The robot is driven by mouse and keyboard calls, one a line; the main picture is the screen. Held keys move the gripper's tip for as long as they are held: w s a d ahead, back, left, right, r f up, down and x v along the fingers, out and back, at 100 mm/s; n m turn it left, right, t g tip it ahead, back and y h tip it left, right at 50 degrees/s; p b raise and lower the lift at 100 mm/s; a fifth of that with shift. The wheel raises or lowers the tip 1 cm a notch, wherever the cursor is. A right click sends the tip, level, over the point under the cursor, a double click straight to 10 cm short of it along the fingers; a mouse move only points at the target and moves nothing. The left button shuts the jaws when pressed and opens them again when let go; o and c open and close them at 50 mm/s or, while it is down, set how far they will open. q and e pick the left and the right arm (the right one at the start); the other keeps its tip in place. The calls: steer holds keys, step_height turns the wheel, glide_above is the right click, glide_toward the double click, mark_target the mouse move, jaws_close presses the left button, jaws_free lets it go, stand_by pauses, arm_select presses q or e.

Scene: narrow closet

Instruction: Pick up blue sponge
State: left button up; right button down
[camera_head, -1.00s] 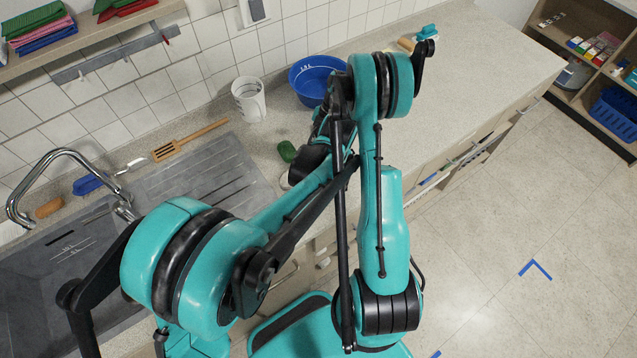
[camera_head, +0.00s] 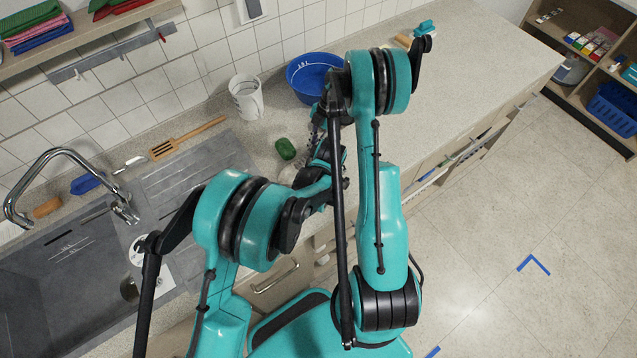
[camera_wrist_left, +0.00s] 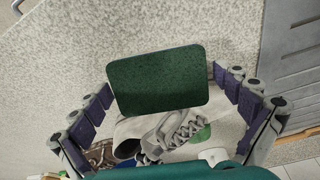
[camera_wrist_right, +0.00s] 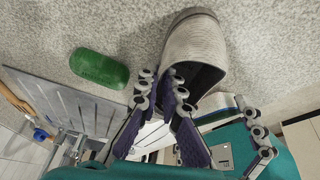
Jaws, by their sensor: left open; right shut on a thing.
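I cannot make out a blue sponge in any view. A green block, perhaps a sponge (camera_wrist_left: 155,80), lies on the counter between the fingers of my open left gripper (camera_wrist_left: 165,110); no grip on it shows. A green thing also shows in the head view (camera_head: 286,149) and the right wrist view (camera_wrist_right: 100,68). My right gripper (camera_wrist_right: 163,82) is shut on the rim of a whitish shoe (camera_wrist_right: 195,38) at its dark opening. The shoe stays close to the counter; whether it touches is unclear. In the head view my arms largely hide both grippers.
A blue basin (camera_head: 306,82) and a white cup (camera_head: 246,97) stand along the tiled wall. A wooden spatula (camera_head: 185,138) and a blue brush-like thing (camera_head: 88,183) lie near the grey sink (camera_head: 60,285). The counter to the right of the basin is mostly clear.

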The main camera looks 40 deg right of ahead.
arm_select(q)
steer(key=c, duration=0.7)
steer(key=shift+c, duration=0.2)
steer(key=shift+r, duration=0.4)
steer(key=v, duration=0.2)
steer(key=shift+s+a+r, duration=0.15)
steer(key=shift+a+r, duration=0.1)
steer(key=shift+r, duration=0.1)
steer(key=s+a, duration=1)
steer(key=s, duration=0.3)
steer(key=shift+s, duration=0.25)
steer(key=shift+a, duration=0.15)
steer(key=c, duration=0.4)
